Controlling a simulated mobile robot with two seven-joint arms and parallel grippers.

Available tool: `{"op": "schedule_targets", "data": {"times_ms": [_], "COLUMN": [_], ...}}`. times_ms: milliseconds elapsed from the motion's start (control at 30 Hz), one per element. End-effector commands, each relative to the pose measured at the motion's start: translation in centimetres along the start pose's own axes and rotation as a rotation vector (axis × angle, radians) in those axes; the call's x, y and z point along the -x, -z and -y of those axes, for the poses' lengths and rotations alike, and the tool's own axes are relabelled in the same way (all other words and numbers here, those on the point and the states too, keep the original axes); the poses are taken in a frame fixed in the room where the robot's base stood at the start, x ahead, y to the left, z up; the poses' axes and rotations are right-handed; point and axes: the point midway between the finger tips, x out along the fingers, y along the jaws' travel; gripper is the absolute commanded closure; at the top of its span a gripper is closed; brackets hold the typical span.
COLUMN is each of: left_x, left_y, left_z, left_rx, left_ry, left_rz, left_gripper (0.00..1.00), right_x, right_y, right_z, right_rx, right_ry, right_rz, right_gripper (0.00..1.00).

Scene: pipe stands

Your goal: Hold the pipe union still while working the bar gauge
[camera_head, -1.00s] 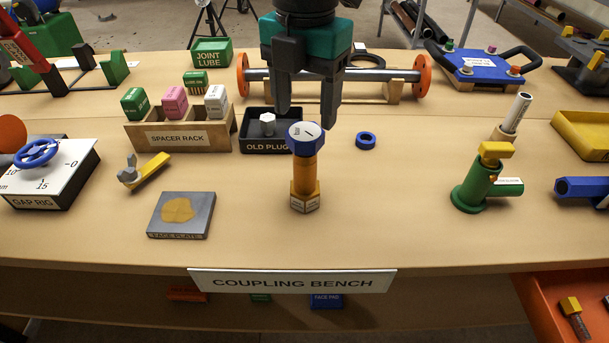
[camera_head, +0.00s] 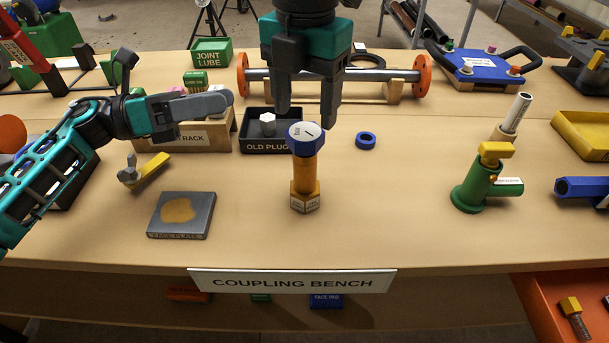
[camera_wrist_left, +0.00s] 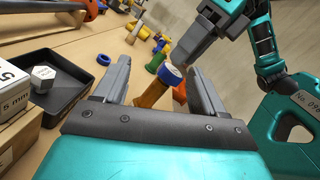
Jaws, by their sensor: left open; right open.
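The brass-coloured pipe union (camera_head: 305,180) stands upright on the bench with a hex base. On its top sits a blue-rimmed gauge with a white face (camera_head: 306,134), its marking too small to read. My right gripper (camera_head: 305,118) is open, pointing down just above and behind the gauge, apart from it. My left gripper (camera_head: 222,108) is to the left, pointing right toward the union, with clear space between. In the left wrist view its jaws (camera_wrist_left: 162,80) are open and empty, with the union (camera_wrist_left: 152,92) and gauge (camera_wrist_left: 171,75) seen beyond them.
My left arm partly covers the spacer rack (camera_head: 215,140) and gap rig. A black tray marked OLD PLUG (camera_head: 285,146) lies behind and left of the union. A face plate (camera_head: 182,214) lies front left.

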Motion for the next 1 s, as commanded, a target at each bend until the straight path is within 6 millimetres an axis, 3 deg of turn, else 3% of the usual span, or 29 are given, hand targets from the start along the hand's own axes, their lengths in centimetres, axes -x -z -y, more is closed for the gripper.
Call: {"op": "schedule_targets", "data": {"times_ms": [100,300,567,1000], "left_x": [-1.2,-1.7,-2.4,-8.0], "left_y": [5.1,10.7,12.8,15.1], "left_z": [-0.5,-0.9,-1.1,-1.2], "left_rx": [-0.18,-0.392,-0.466,-0.461], "left_ry": [-0.003,0.034,0.057,0.057], "left_rz": [-0.167,-0.352,-0.411,-0.407], "left_gripper": [0.3,0.3,0.3,0.3], "right_x": [0.0,0.0,0.0,0.0], "right_y": [0.0,0.0,0.0,0.0], "right_z": [0.0,0.0,0.0,0.0], "right_rx": [0.0,0.0,0.0,0.0], "right_ry": [0.0,0.0,0.0,0.0], "right_rz": [0.0,0.0,0.0,0.0], "right_gripper": [0.36,0.36,0.36,0.36]}}
